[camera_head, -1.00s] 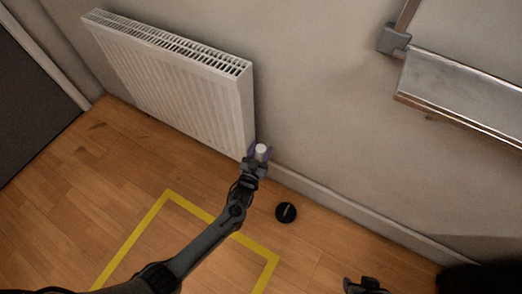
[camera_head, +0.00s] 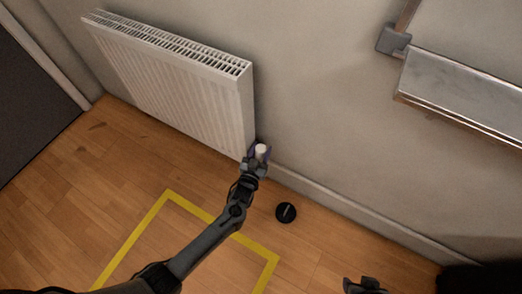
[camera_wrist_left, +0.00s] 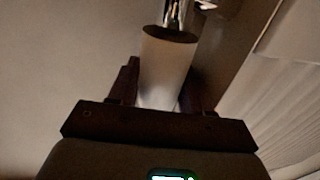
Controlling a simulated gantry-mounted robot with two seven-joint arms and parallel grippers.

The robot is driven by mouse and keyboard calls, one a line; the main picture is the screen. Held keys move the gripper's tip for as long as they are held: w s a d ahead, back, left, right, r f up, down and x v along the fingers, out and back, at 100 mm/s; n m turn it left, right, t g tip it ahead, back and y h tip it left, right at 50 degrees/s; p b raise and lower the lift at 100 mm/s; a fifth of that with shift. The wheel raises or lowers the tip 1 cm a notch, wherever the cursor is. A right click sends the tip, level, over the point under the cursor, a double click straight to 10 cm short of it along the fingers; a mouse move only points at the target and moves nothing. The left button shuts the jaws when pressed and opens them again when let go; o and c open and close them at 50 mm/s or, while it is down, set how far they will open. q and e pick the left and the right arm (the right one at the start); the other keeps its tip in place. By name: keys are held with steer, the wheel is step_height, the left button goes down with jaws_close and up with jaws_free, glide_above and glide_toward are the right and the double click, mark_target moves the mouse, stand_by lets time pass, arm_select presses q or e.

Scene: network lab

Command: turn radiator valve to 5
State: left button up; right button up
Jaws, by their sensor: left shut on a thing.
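The radiator valve (camera_head: 261,149) is a small white cylinder at the lower right corner of the white radiator (camera_head: 180,85). My left gripper (camera_head: 258,154) is at the valve, with its fingers on both sides of it, and is shut on it. In the left wrist view the white valve (camera_wrist_left: 165,70) stands between the dark fingers, with a shiny metal pipe fitting (camera_wrist_left: 178,14) beyond it. No number on the valve can be read. My right gripper (camera_head: 364,285) shows only in part at the bottom edge, and its jaws cannot be made out.
A round black object (camera_head: 286,212) lies on the wooden floor right of my left arm. Yellow tape (camera_head: 128,243) marks the floor. A metal tray or shelf (camera_head: 465,98) juts from the wall at upper right. A skirting board (camera_head: 345,207) runs along the wall.

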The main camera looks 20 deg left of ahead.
arm_select(q)
steer(key=o, duration=0.7)
steer(key=shift+s+r+p, duration=0.1)
steer(key=shift+s+p, duration=0.35)
steer(key=shift+s, duration=0.05)
steer(key=shift+s+d+p, duration=0.15)
steer(key=shift+s+p, duration=2.35)
steer(key=shift+s, duration=2.4)
steer(key=shift+c, duration=0.2)
